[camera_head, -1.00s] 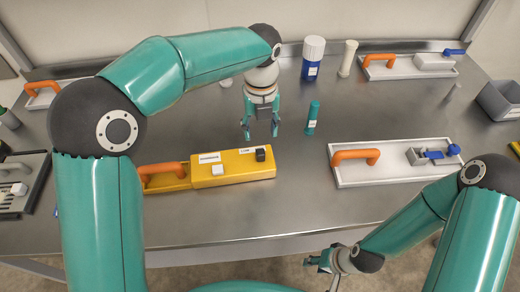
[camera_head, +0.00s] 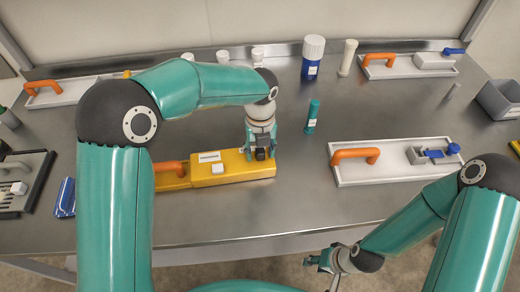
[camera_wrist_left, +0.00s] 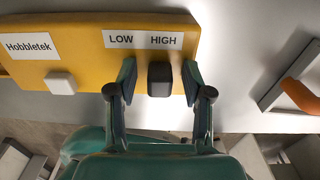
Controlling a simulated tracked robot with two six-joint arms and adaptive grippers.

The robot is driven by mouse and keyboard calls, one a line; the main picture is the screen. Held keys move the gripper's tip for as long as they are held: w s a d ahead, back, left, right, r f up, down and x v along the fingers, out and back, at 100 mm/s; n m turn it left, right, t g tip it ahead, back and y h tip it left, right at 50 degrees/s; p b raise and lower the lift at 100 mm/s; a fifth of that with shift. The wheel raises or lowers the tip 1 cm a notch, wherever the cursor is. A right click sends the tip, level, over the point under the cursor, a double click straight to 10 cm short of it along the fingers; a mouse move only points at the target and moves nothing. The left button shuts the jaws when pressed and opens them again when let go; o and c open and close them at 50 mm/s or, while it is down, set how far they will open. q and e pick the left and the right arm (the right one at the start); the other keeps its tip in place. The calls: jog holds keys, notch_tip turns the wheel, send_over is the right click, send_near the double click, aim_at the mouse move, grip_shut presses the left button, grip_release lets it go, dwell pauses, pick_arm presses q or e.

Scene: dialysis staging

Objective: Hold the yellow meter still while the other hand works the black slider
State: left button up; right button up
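The yellow meter (camera_head: 208,176) lies on the steel table left of centre, with an orange handle (camera_head: 168,166) at its left end. It also shows in the wrist view (camera_wrist_left: 85,70), with a white button (camera_wrist_left: 60,82) and a label reading LOW and HIGH. The black slider (camera_wrist_left: 160,80) stands beside the label, nearer the word HIGH. My left gripper (camera_wrist_left: 158,82) is over the meter's right end, its open fingers on either side of the slider with gaps showing. My right gripper (camera_head: 318,262) is low in front of the table's edge, away from the meter; its fingers are too small to judge.
A white tray (camera_head: 395,177) with an orange handle and blue-knobbed part lies to the right. A teal tube (camera_head: 312,116) stands behind the meter, a blue-and-white bottle (camera_head: 312,58) further back. A grey bin (camera_head: 502,100) is at far right. Table between meter and tray is clear.

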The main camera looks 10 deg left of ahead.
aim_at(260, 150)
pick_arm(q)
grip_shut()
jog(key=shift+o, duration=1.1)
grip_release()
notch_tip(260, 150, up, 12)
jog(key=shift+c, duration=0.3)
